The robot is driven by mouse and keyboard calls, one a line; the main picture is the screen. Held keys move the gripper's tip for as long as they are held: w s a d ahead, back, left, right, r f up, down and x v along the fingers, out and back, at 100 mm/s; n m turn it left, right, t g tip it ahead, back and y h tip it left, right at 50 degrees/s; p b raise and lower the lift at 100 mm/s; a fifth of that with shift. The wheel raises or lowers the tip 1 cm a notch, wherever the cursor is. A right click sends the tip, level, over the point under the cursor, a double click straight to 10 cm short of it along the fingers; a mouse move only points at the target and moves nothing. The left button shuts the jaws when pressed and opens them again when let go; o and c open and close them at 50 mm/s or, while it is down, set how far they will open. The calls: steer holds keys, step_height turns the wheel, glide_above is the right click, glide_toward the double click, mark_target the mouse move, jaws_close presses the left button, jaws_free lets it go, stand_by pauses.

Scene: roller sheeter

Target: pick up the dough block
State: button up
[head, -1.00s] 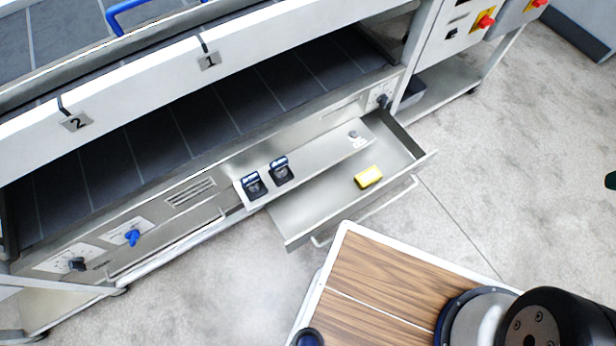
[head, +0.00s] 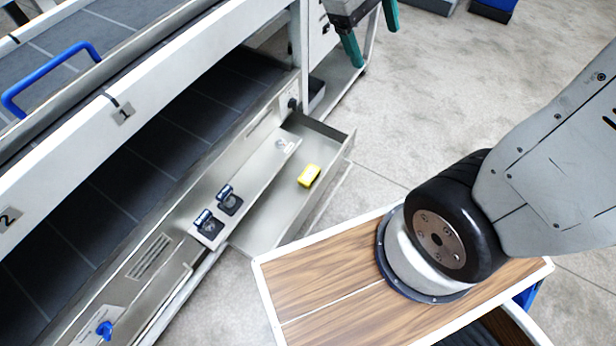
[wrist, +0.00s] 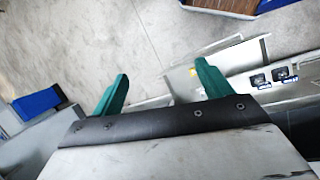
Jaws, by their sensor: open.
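A small yellow block (head: 309,176), the only thing I see that could be the dough block, lies in the open metal drawer (head: 262,236) under the machine. In the wrist view a bit of this yellow block (wrist: 193,71) shows beside the right finger. My gripper (head: 374,49) has two green fingers and is at the top of the head view, well apart from the block.
Two dark, blue-topped items (head: 230,202) sit on a metal ledge along the drawer. The machine's long frame (head: 120,118) overhangs at the left, with a blue handle (head: 50,75). Open grey floor (head: 440,110) lies right of the drawer.

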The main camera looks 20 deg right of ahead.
steer(key=w+a+f+n+h, duration=0.1)
steer(key=w+f+n+h, duration=0.2)
steer(key=w+f, duration=0.5)
steer(key=n+t+h, duration=0.2)
steer(key=n+h, duration=0.3)
steer(key=n, duration=0.3)
glide_above(309, 176)
steer(key=w+a, duration=0.1)
steer(key=a, duration=0.1)
step_height(309, 176, down, 20)
steer(key=s+a+f+n+t, duration=0.1)
steer(key=f+n+t, duration=0.1)
steer(key=f, duration=1.2)
steer(key=s+a+f+n+t+y, duration=0.1)
steer(key=f+n, duration=0.4)
steer(key=f, duration=0.9)
steer(key=s+a+f+n+t, duration=0.1)
steer(key=f+t, duration=0.4)
steer(key=f, duration=1)
steer(key=shift+s+a+n, duration=0.2)
steer(key=shift+s+n, duration=0.7)
steer(key=shift+n, duration=0.3)
steer(key=shift+w+d+f, duration=0.1)
steer(key=shift+d+f, duration=0.05)
steer(key=shift+f, duration=0.1)
steer(key=x, duration=0.7)
steer(key=shift+w+d+r, duration=0.1)
steer(key=shift+w, duration=0.2)
steer(key=c, duration=1.2)
